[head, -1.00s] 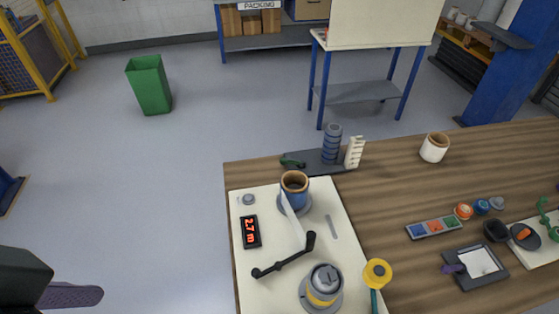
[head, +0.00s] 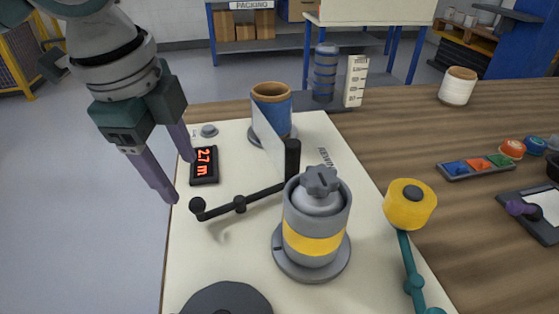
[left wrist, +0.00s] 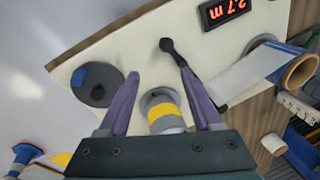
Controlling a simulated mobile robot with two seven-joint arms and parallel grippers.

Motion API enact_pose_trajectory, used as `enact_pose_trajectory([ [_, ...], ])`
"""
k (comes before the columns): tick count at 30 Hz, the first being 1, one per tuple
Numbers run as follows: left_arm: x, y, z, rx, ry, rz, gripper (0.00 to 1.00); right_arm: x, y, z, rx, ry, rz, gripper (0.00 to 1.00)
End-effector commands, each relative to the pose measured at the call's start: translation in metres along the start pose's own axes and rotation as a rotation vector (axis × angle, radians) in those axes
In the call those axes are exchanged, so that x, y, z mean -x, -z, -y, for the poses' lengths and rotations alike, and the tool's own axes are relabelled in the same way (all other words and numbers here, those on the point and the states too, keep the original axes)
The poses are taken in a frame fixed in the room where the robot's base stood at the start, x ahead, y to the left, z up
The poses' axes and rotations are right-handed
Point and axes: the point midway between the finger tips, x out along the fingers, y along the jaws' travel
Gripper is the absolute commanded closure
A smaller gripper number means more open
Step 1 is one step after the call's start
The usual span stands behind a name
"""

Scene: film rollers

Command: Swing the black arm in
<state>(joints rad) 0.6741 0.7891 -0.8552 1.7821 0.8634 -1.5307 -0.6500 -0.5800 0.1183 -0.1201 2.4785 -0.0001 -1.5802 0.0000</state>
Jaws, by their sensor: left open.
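The black arm (head: 240,203) lies low over the cream panel (head: 185,265), with a round knob at its left end and an upright black post at its right end. White film (head: 268,143) runs from the blue roll (head: 272,106) to that post. My left gripper (head: 180,178) is open and empty, with purple fingers above the panel's left edge, left of the knob. In the left wrist view the black arm (left wrist: 183,60) shows beyond the open fingers (left wrist: 160,73), its knob lined up between the tips but apart from them. My right gripper is not in view.
A grey spindle with a yellow band (head: 314,238) stands in front of the black arm. A yellow roller on a teal arm (head: 410,205) is to its right. A display reading 2.7 m (head: 203,166) lies behind the knob. A dark disc (head: 228,300) is at the front.

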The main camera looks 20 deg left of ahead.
Motion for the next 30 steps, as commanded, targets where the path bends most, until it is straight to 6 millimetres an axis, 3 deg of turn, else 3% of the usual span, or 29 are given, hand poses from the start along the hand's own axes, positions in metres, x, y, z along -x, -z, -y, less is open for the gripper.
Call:
enact_pose_trajectory([
  [1,-0.02,-0.009,0.003,-0.003,0.004,0.015,0.34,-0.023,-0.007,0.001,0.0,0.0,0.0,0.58],
  [3,-0.024,-0.017,0.007,-0.007,0.002,0.026,0.34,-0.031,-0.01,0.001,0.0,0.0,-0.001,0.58],
  [11,-0.04,-0.023,0.01,-0.011,-0.005,0.036,0.34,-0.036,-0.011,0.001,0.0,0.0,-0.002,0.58],
  [22,-0.107,-0.025,0.009,-0.012,-0.004,0.036,0.34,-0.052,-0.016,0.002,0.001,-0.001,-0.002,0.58],
  [30,-0.122,-0.026,0.01,-0.013,-0.002,0.035,0.34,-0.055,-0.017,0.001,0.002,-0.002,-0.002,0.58],
])
